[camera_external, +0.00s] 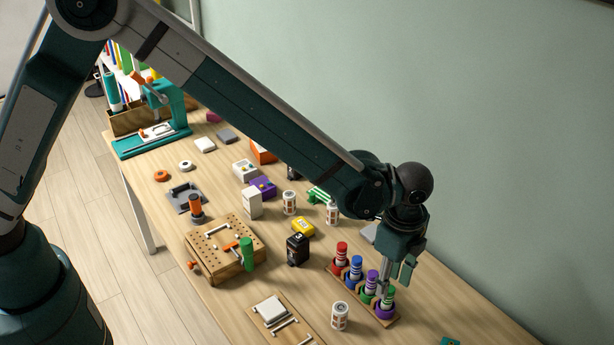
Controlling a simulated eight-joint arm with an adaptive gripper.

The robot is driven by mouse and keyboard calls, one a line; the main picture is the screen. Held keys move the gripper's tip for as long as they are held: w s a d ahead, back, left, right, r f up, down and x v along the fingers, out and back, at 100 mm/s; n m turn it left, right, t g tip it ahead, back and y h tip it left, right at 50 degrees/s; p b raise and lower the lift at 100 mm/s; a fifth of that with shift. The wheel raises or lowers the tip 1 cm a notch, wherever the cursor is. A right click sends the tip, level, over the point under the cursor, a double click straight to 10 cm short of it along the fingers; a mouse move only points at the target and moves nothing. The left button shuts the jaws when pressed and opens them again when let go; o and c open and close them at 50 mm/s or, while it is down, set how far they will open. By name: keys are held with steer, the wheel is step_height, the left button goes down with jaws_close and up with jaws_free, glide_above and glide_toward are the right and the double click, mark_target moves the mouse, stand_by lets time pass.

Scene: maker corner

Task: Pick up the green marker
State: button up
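The green marker (389,297) stands upright at the right end of a wooden rack (393,322), in a purple-looking holder. A purple marker (371,282), a blue marker (355,267) and a red marker (341,254) stand in the same rack, in a row to its left. My gripper (395,281) points down just above the green marker. Its two fingers look spread apart, so it appears open and empty. One grey finger comes down beside the purple and green markers and partly covers them. I cannot tell whether it touches either one.
A white-and-brown can (340,316) stands left of the rack. A black box (298,250), a yellow item (303,227) and a pegboard block (215,238) with a green cylinder (247,253) stand further left. The wooden table (445,300) is mostly clear to the right.

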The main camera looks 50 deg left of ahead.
mark_target(390, 289)
steer(key=shift+f, duration=0.25)
steer(key=shift+f, duration=2.6)
steer(key=shift+c, duration=0.5)
steer(key=c, duration=0.8)
